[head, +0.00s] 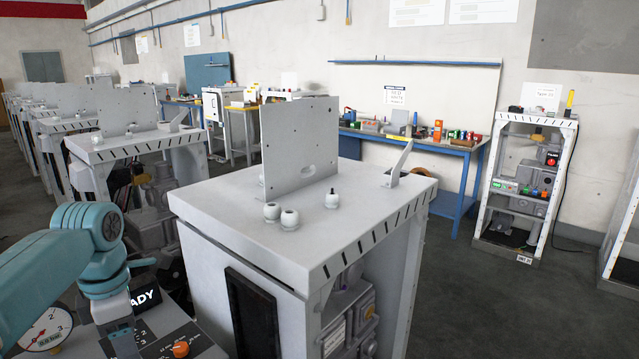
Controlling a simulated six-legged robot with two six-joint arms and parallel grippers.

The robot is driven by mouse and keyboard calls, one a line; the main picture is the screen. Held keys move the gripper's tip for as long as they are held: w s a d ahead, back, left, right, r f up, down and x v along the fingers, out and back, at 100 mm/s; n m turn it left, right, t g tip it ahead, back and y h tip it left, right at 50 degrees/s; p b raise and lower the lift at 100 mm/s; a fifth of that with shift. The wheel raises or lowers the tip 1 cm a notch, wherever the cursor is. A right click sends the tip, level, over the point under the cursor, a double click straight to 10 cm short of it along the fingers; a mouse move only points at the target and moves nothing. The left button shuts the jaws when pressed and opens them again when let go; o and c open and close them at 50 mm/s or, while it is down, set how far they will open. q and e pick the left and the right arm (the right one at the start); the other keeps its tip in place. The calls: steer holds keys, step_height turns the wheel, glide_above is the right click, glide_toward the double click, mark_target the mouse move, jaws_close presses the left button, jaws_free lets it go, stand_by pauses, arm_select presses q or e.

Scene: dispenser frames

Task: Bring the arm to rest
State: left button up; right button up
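My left arm, teal with grey joints, comes in from the left edge and bends down at its elbow. Its grey lower end (120,332) points downward over a dark control panel (158,340) at the bottom left. The fingertips do not show clearly, so I cannot tell whether this gripper is open or shut, or whether it touches the panel. No object is seen in it. My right arm and gripper are not in the picture.
A grey dispenser frame (225,205) with an upright plate (300,140) and white knobs stands just right of the arm. The panel carries a gauge (46,330) and an orange knob (180,349). More frames line the left. Open floor (500,310) lies right.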

arm_select(q)
steer(key=s+d+f+m+g+h, duration=0.1)
steer(key=s+d+f+m+g, duration=0.15)
steer(key=f, duration=0.75)
steer(key=s+d+f+m+g, duration=0.1)
steer(key=s+d+f, duration=0.3)
steer(key=f, duration=0.5)
steer(key=s+d+f+m+g+h, duration=0.1)
steer(key=s+d+f+m+g, duration=0.15)
steer(key=f, duration=0.75)
steer(key=s+d+f+m+t+h, duration=0.1)
steer(key=s+d+f+m+t, duration=0.1)
steer(key=s+d+f+m, duration=0.55)
steer(key=s+d+f+m+t+h, duration=0.1)
steer(key=s+d+f+m, duration=0.25)
steer(key=s, duration=0.65)
steer(key=w+m+t, duration=0.1)
steer(key=m, duration=0.1)
steer(key=w+f+m+t, duration=0.1)
steer(key=m, duration=0.1)
steer(key=w+m+t, duration=0.1)
steer(key=w+m, duration=0.1)
steer(key=shift+w+a+f, duration=0.1)
steer(key=shift+a+f, duration=0.05)
steer(key=shift+a, duration=0.2)
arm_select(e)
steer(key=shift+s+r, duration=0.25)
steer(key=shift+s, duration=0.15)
